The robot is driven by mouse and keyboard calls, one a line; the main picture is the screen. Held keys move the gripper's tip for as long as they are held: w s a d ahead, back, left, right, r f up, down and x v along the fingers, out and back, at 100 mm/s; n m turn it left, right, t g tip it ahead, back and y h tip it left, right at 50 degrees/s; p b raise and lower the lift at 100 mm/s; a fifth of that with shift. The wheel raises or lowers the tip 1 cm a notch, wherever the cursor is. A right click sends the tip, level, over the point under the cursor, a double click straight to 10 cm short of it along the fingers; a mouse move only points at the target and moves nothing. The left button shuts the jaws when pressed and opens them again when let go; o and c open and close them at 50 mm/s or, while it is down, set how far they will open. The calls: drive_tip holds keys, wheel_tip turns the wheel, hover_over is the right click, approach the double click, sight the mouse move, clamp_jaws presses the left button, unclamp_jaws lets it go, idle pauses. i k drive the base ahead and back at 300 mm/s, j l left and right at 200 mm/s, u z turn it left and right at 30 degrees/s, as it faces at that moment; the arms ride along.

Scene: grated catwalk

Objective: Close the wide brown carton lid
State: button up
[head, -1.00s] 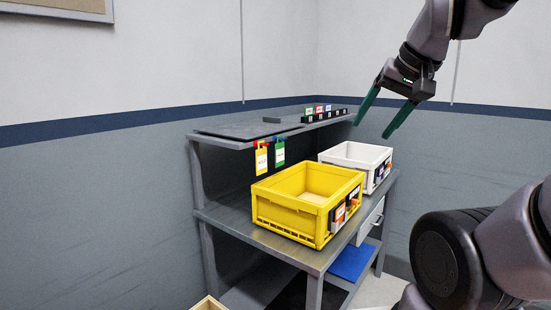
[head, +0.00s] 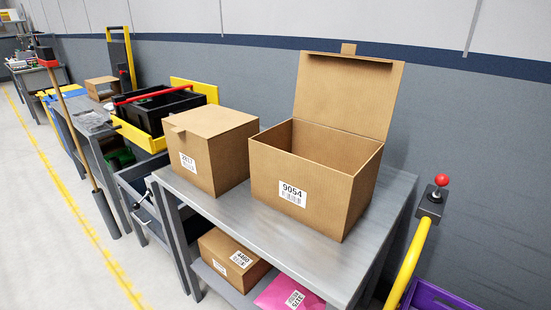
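A wide brown carton (head: 320,180) with a white label reading 9054 stands on a grey metal table. Its lid (head: 345,92) is open, standing up and tilted slightly back from the rear edge, with a small tab on top. The carton's inside shows and looks empty. My gripper is not in the current head view.
A smaller, shut brown carton (head: 211,150) stands close to its left on the table (head: 240,222). A yellow post with a red-knobbed lever (head: 438,190) rises at right. Open floor (head: 50,230) lies at left.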

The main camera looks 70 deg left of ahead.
sight(346, 91)
drive_tip(key=u, duration=2.35)
